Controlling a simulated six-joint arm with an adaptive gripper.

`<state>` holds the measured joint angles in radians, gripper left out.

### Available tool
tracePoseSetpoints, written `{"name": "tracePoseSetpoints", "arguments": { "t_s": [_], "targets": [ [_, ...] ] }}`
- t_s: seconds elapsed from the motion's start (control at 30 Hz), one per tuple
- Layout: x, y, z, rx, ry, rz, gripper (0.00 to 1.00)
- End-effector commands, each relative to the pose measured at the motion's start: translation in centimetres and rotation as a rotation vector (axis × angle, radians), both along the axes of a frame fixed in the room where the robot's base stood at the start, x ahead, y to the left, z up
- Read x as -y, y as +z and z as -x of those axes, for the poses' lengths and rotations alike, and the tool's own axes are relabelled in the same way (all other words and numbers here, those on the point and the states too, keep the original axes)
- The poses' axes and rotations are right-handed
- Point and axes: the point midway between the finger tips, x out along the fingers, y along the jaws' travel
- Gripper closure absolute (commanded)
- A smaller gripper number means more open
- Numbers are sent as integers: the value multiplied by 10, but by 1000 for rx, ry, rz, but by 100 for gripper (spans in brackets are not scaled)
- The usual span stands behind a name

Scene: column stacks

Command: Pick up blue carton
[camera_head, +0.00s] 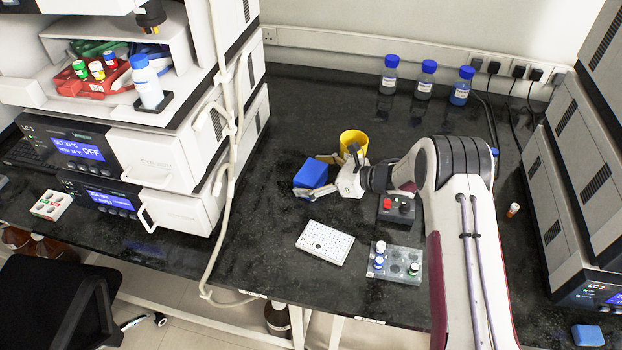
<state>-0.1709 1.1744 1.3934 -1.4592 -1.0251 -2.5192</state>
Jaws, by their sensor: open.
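A blue carton (309,175) lies on the dark bench near the middle of the view, a little left of my gripper. My gripper (318,174) reaches in from the right with its jaws open. One finger is at the carton's far right side and the other is near its front right edge. The carton appears to be between or just in front of the fingertips; I cannot tell whether they touch it.
A yellow cup (353,143) stands just behind my gripper. A control box with a red button (397,207), a white well plate (325,243) and a vial rack (394,264) are in front. Blue-capped bottles (425,80) stand at the back. White instruments (165,150) stand left.

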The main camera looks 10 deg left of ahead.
Motion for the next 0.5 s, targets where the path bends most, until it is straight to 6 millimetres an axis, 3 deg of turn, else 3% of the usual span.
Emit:
{"name": "tracePoseSetpoints", "arguments": {
  "t_s": [0.2, 0.4, 0.5],
  "targets": [
    [0, 0, 0, 0, 0, 0, 11],
    [0, 0, 0, 0, 0, 0, 55],
    [0, 0, 0, 0, 0, -1, 55]
  ]
}}
